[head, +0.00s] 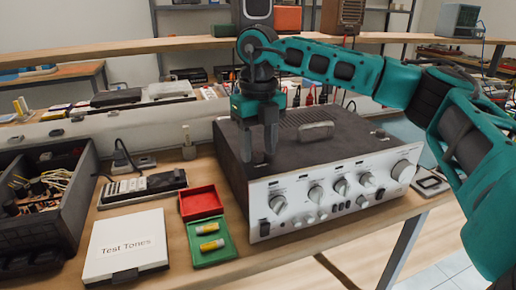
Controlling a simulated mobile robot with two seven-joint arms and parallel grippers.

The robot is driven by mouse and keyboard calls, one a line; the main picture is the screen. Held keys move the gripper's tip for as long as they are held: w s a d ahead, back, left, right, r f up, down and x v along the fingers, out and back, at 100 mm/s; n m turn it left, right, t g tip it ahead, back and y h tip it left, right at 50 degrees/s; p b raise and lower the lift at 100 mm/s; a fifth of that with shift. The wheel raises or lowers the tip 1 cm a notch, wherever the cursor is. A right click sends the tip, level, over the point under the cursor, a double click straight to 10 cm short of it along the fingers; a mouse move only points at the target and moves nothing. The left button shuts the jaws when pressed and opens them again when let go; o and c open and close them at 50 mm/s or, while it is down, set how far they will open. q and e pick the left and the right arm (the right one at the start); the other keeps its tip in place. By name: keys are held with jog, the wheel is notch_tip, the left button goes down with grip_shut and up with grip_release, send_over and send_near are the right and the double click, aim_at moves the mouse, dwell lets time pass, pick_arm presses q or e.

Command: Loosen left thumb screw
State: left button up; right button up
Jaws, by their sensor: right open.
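The hifi amplifier (300,193) stands on the wooden workbench, with its silver front panel of knobs and switches facing me. Its dark top cover carries a handle-like grey piece (316,131) and a small dark knob, likely the right thumb screw (379,133). My right gripper (258,158) points straight down over the left part of the cover, its two dark fingers apart with a gap between them. The left thumb screw is not clearly visible; the fingers may hide it. I cannot tell whether the fingertips touch the cover. My left gripper is not in view.
Left of the amplifier are an empty red tray (201,203), a green tray (223,254) with two yellow fuses (210,237), a white "Test Tones" box (125,245), a power strip (145,186) and a dark bin of parts (40,195). My right arm spans above the amplifier.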

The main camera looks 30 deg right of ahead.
jog(key=shift+f, duration=0.25)
grip_shut()
dwell(0.3)
